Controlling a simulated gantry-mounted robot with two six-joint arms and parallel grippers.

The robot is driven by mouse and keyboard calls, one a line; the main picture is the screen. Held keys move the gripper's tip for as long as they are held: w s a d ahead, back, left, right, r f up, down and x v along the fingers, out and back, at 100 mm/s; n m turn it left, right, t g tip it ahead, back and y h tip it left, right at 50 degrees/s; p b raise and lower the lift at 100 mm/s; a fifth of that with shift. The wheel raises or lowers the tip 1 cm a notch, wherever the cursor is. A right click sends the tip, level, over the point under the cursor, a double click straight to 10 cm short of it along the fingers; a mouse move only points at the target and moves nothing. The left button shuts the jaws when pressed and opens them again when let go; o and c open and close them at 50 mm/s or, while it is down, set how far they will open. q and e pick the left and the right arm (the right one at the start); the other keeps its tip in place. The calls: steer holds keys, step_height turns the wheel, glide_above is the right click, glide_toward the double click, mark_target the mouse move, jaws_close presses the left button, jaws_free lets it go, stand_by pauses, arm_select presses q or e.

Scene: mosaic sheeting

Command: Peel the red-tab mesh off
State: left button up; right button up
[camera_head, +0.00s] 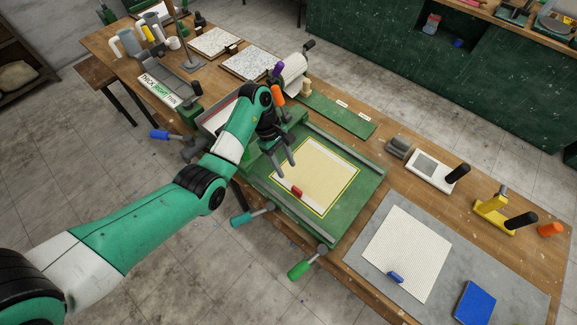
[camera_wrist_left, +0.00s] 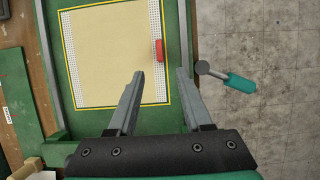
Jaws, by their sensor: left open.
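The red tab (camera_head: 297,191) sits at the near-left edge of a cream sheet (camera_head: 318,173) that lies inside a yellow outline on the green press bed. White mesh shows along two edges of the sheet in the left wrist view (camera_wrist_left: 155,25). The red tab also shows in the left wrist view (camera_wrist_left: 160,50), upright on the mesh strip. My left gripper (camera_head: 286,174) is open and empty, above the bed a little up and left of the red tab. In the wrist view its fingers (camera_wrist_left: 160,75) point toward the tab, apart from it. My right gripper is not in view.
A white mesh (camera_head: 408,252) with a blue tab (camera_head: 395,277) lies on a grey mat, beside a blue block (camera_head: 474,303). Teal (camera_head: 243,218) and green (camera_head: 303,267) handles stick out from the bed's near side. A grey rail (camera_head: 346,150) edges the bed.

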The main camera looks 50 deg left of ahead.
mark_target(296, 188)
arm_select(q)
steer(key=b+x, duration=0.2)
steer(key=x, duration=0.9)
steer(key=shift+d+f, duration=0.15)
steer(key=shift+f, duration=0.05)
jaws_close()
